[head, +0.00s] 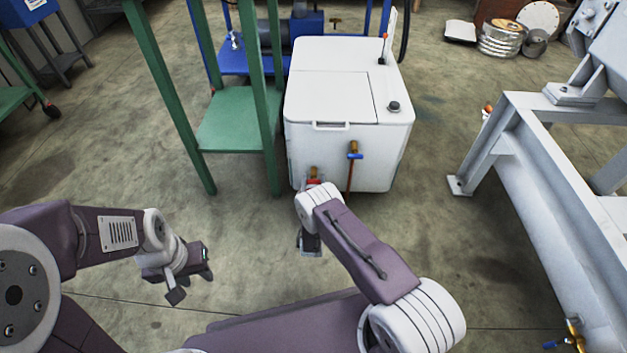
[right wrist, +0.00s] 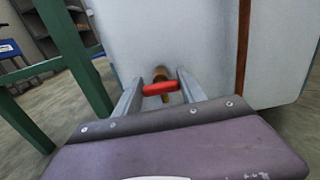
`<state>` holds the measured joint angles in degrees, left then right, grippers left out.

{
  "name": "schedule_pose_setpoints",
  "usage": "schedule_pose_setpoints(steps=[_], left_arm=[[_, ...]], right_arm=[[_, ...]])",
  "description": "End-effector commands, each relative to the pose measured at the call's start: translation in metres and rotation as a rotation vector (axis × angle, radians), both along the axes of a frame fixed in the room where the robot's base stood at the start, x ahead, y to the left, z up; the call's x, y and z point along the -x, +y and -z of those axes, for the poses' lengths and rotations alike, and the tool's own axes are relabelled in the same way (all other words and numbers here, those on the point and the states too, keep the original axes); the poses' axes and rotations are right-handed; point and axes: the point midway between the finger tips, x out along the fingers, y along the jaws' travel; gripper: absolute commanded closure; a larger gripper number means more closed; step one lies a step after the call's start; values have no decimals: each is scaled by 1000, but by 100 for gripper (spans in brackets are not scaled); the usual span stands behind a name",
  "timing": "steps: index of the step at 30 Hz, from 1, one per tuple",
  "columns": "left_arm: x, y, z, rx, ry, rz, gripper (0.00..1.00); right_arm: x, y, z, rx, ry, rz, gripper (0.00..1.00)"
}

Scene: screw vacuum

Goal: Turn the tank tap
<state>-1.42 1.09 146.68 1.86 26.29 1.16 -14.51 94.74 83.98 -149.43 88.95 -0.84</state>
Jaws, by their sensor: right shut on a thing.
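The white tank (head: 348,160) stands on the floor in the middle of the head view. Low on its front is a brass tap (head: 313,171) with a red handle (head: 313,182), partly hidden by my right wrist. In the right wrist view, my right gripper (right wrist: 160,80) is shut on the red handle (right wrist: 160,88), one finger at each end of the crosswise handle. The brass tap body (right wrist: 161,74) shows behind it. My left gripper (head: 191,287) is empty, with its fingers apart, above the floor at the lower left.
A second brass tap with a blue handle (head: 355,156) and a pipe below it is right of the red one. A green frame (head: 240,125) stands close left of the tank. A grey metal frame (head: 530,170) is at the right. The floor between is clear.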

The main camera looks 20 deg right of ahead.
Motion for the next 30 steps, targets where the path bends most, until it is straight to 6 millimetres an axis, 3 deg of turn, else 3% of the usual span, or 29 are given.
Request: schedule_pose_setpoints(steps=[14, 15, 17, 26, 30], left_arm=[[0, 0, -1, 0, 0, 0, 64], [0, 0, -1, 0, 0, 0, 64], [0, 0, -1, 0, 0, 0, 64], [0, 0, -2, 0, 0, 0, 64], [0, 0, -20, 0, 0, 0, 64]], right_arm=[[1, 0, 2, -20, -3, -1, 93], [1, 0, 2, -20, -3, -1, 50], [1, 0, 2, -19, -2, -1, 33], [1, 0, 0, -19, -3, 0, 31], [16, 5, -5, -17, 0, -2, 31]])
